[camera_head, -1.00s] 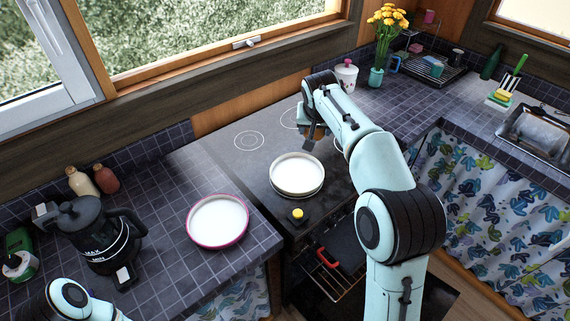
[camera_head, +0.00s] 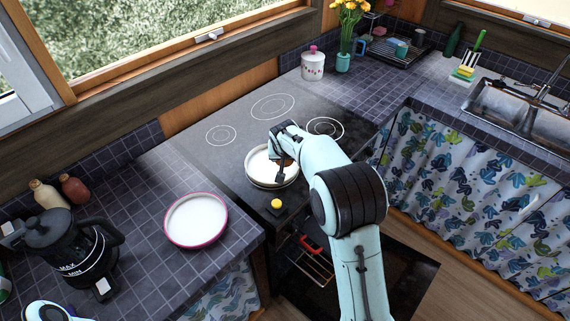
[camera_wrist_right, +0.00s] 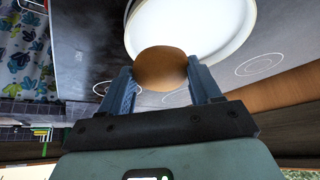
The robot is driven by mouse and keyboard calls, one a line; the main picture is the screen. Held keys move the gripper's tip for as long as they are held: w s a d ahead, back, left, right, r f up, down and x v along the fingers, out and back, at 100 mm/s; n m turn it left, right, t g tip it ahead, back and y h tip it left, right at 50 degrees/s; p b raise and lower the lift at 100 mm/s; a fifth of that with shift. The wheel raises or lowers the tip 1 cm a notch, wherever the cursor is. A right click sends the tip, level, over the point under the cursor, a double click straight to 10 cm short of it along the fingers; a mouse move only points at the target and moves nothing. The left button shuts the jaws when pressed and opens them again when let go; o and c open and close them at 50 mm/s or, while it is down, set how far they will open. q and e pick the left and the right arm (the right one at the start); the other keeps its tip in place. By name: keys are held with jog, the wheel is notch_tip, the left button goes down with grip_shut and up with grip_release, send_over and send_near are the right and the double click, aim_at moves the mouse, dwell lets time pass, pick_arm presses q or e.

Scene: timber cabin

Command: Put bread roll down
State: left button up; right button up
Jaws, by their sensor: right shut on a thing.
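The brown bread roll (camera_wrist_right: 160,68) is between the two fingers of my right gripper (camera_wrist_right: 158,78) in the right wrist view. My right gripper (camera_head: 281,165) is shut on it, and in the head view the roll is mostly hidden by the gripper. They are over a round white dish (camera_head: 261,170) on the dark stove. This dish also shows behind the roll in the right wrist view (camera_wrist_right: 205,30). I cannot tell whether the roll touches the dish. My left gripper is not in view; only a bit of my left arm shows at the bottom left.
A pink-rimmed white plate (camera_head: 196,220) lies on the tiled counter left of the stove (camera_head: 225,158), near a black pot (camera_head: 65,250). A yellow-topped item (camera_head: 277,204) is at the stove's front. A white canister (camera_head: 313,67) stands behind. The left burners are clear.

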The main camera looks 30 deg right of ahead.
aim_at(285, 166)
notch_tip(285, 166, down, 4)
jog(key=shift+r, duration=0.25)
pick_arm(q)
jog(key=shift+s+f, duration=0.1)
pick_arm(e)
jog(key=shift+f, duration=0.1)
jog(key=shift+s+f+b, duration=0.1)
jog(key=shift+f+b, duration=0.25)
jog(key=shift+f, duration=0.2)
jog(key=o, duration=1.1)
jog(key=shift+r, duration=0.1)
jog(key=shift+c, duration=0.2)
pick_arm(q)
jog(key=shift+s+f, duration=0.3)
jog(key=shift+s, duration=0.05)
